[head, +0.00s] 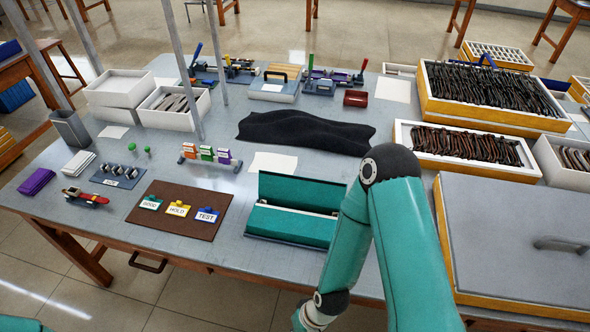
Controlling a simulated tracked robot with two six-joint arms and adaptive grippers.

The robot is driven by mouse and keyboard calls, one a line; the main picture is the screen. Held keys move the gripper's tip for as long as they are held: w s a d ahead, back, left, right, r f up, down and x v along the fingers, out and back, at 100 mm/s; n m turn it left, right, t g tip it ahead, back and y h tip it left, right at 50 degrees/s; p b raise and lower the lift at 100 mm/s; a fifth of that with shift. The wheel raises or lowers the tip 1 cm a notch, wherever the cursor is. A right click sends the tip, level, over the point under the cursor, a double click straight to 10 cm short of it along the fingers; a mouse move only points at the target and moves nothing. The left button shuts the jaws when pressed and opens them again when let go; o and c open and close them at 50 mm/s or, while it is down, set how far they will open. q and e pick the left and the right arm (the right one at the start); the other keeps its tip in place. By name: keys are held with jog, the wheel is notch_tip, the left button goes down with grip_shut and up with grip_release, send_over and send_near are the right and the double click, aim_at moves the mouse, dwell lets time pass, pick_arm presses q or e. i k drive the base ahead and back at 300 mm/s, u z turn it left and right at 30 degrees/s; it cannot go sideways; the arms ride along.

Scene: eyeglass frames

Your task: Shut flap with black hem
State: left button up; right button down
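A teal case (290,226) stands open near the front edge of the table, left of my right arm. One dark green flap (300,190) stands raised along its back side. A pale inside strip shows between it and the teal front part, which slopes toward the table edge. A dark line runs along the case's edges, but I cannot tell which flap has the black hem. My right arm covers the area just right of the case, and its wrist leaves the picture at the bottom. Neither gripper shows. Only a bit of my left arm shows at the bottom left.
A brown mat (180,225) with several labelled tags lies left of the case. A black cloth (305,131) lies behind it, and a white paper (273,162) lies between. A large grey-lidded box (515,230) stands at right. Trays of dark frames (468,140) fill the back right.

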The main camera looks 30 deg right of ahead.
aim_at(315, 191)
jog(key=u, duration=0.95)
jog(key=k, duration=1.4)
jog(key=z, duration=0.65)
jog(key=i, duration=1)
jog(key=u, duration=0.05)
